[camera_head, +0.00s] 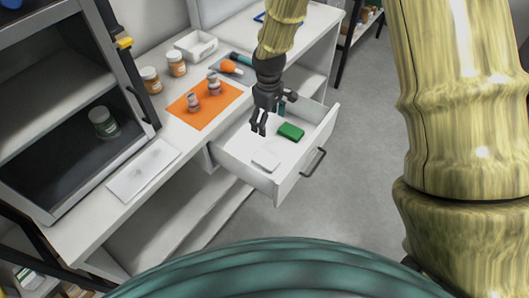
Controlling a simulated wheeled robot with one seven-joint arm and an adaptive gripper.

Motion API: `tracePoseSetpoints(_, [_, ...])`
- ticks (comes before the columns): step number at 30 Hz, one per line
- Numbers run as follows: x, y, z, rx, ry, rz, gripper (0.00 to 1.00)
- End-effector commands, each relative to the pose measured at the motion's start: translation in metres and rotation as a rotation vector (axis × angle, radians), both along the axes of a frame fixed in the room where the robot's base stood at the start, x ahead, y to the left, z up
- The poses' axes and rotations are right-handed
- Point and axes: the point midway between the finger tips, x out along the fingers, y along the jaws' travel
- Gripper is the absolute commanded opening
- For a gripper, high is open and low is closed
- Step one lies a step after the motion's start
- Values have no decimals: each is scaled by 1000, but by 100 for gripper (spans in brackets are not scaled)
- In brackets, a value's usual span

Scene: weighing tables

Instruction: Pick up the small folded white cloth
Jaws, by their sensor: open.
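The small folded white cloth (266,159) appears to be the pale flat piece lying in the open white drawer (236,167), near its front left part. My gripper (259,128) is open and hangs over the drawer, pointing down. In the picture it is a little above the white cloth. The gap in height between them cannot be told from this view. Nothing shows between its fingers.
A green block (291,131) lies in the drawer, right of the cloth. The drawer's walls and handle (314,162) stand around. On the table are an orange mat (213,115) with small bottles, a white tray (196,46) and a flat white pad (143,171).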

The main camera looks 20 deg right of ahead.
Motion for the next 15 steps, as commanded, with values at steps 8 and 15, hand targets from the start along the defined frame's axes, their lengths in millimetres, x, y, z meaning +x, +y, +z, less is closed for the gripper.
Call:
tracePoseSetpoints(8, [-5, -10, -25, 0, 0, -15, 83])
tracePoseSetpoints(15, [-4, -9, -52, 0, 2, -14, 83])
